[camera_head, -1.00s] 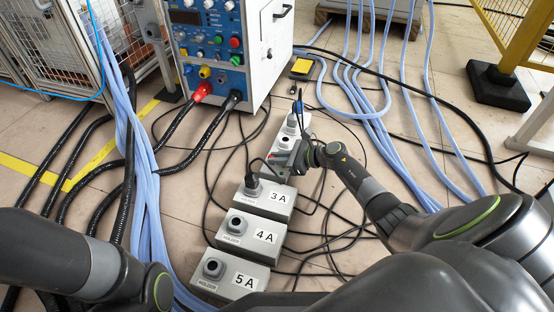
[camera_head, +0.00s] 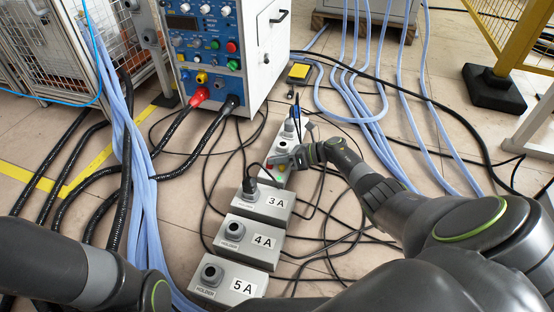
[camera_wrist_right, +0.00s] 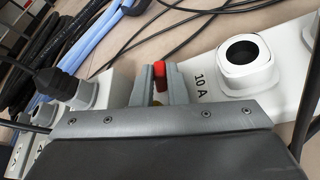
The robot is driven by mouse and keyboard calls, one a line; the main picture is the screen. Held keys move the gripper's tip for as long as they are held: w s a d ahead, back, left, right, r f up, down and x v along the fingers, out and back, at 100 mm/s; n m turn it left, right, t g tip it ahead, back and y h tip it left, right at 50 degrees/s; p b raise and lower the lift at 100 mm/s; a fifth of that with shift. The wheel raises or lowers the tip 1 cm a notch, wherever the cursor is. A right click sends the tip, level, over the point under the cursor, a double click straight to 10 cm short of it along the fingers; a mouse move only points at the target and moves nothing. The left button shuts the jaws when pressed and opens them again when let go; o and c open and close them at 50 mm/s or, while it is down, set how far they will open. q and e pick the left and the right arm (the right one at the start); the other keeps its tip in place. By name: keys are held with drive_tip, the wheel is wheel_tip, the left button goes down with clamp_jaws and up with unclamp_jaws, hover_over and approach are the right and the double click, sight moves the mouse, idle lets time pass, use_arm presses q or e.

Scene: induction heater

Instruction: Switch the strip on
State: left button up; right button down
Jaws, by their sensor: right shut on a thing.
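The white power strip (camera_head: 257,151) lies on the floor beyond the grey holder boxes in the head view. In the right wrist view, the strip (camera_wrist_right: 212,63) bears a "10 A" label and a round socket. My right gripper (camera_head: 274,161) is low over the strip in the head view. In the right wrist view, my right gripper (camera_wrist_right: 160,82) has its two grey fingers close together around a small red part (camera_wrist_right: 160,72), which looks like the strip's switch.
Grey boxes marked 3 A (camera_head: 265,205), 4 A (camera_head: 250,244) and 5 A (camera_head: 230,281) stand in a row. A blue-panelled heater unit (camera_head: 205,45) stands behind. Black cables and blue hoses (camera_head: 146,225) cross the floor on both sides.

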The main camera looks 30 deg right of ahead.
drive_tip(key=shift+d, duration=0.1)
drive_tip(key=c, duration=1.7)
unclamp_jaws()
drive_tip(key=shift+s+d+r, duration=0.15)
drive_tip(key=shift+s+d, duration=0.05)
drive_tip(key=shift+s, duration=0.05)
drive_tip(key=shift+p+v, duration=3)
drive_tip(key=shift+v, duration=5.4)
